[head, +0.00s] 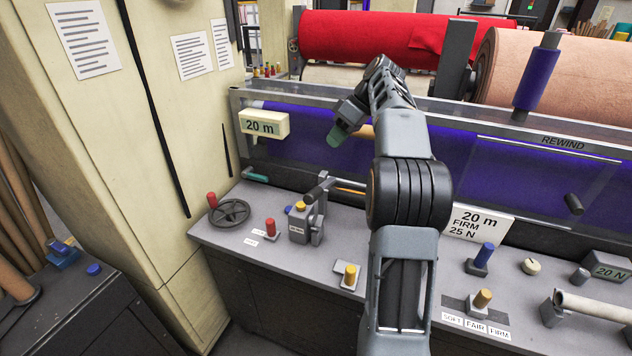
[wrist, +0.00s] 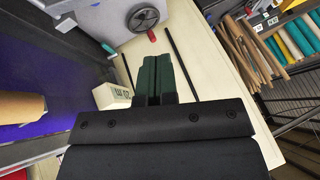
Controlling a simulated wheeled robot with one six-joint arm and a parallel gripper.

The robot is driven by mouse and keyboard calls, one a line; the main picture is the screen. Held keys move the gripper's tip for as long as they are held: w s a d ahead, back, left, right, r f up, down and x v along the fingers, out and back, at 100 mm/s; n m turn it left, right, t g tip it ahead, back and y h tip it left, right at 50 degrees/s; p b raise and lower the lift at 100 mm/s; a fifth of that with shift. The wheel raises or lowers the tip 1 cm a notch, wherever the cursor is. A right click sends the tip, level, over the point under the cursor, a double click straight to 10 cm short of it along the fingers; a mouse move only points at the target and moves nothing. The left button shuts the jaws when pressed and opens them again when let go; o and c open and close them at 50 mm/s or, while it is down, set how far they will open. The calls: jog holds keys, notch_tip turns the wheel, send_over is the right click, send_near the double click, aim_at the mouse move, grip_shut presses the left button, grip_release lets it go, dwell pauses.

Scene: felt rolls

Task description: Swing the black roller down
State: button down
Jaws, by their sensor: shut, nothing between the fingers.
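Another small black cylinder (head: 574,204) sits on the clear panel at the right; I cannot tell which the task means. My gripper (head: 337,137), with dark green fingers, is above and behind the bracket unit, apart from it, in front of the purple felt. In the wrist view my gripper (wrist: 155,72) is shut and empty. No black roller is clear there.
The 20 m counter box (head: 264,123) stands left of my gripper and also shows in the wrist view (wrist: 111,95). A handwheel (head: 229,212) and red knobs are on the bench's left. A cream cabinet (head: 150,120) bounds the left. The purple felt (head: 300,150) is behind.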

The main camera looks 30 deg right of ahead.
send_over(317, 191)
jog(key=w, duration=0.2)
notch_tip(317, 191, down, 8)
jog(key=shift+f, duration=0.1)
jog(key=shift+s+f, duration=0.55)
jog(key=shift+f, duration=0.3)
jog(key=shift+s+f, duration=0.35)
jog(key=shift+f, duration=0.45)
